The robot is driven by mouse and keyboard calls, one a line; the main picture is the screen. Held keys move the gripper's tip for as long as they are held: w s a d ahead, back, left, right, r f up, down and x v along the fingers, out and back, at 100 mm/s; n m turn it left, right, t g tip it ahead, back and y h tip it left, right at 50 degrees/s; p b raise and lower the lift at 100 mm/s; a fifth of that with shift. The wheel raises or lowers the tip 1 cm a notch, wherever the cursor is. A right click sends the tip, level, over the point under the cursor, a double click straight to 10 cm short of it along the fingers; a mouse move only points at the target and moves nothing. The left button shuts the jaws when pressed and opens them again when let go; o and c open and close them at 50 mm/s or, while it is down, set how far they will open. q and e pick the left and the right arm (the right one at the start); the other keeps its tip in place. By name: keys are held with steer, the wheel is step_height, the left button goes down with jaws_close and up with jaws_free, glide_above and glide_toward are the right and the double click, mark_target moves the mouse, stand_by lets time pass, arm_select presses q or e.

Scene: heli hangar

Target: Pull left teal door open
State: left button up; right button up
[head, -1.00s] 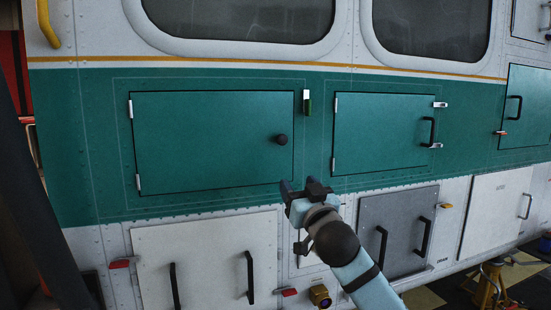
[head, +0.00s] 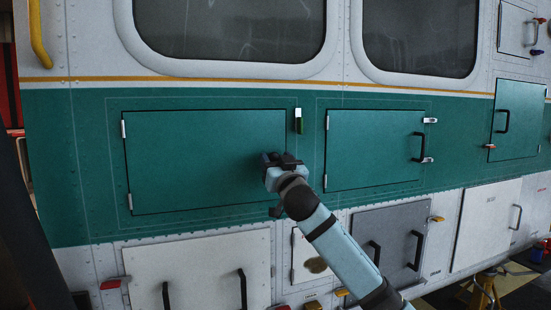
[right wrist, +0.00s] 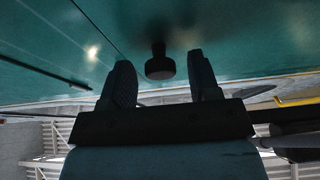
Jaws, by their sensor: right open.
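The left teal door (head: 200,155) is a wide panel lying flush in the green band of the vehicle's side, with hinges on its left edge. Its round black knob (right wrist: 160,65) shows in the right wrist view, between the two fingertips and slightly beyond them. My right gripper (head: 281,160) is open in front of the door's right part and hides the knob in the head view. In the right wrist view its fingers (right wrist: 161,84) stand on either side of the knob, apart from it. My left gripper is not in view.
A latch (head: 298,121) sits by the door's upper right corner. A second teal door (head: 370,150) with a black handle is to the right. A white panel (head: 200,268) with two black handles is below. Windows (head: 225,30) are above.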

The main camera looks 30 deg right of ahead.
steer(key=shift+w, duration=0.2)
jaws_close()
steer(key=shift+s, duration=0.2)
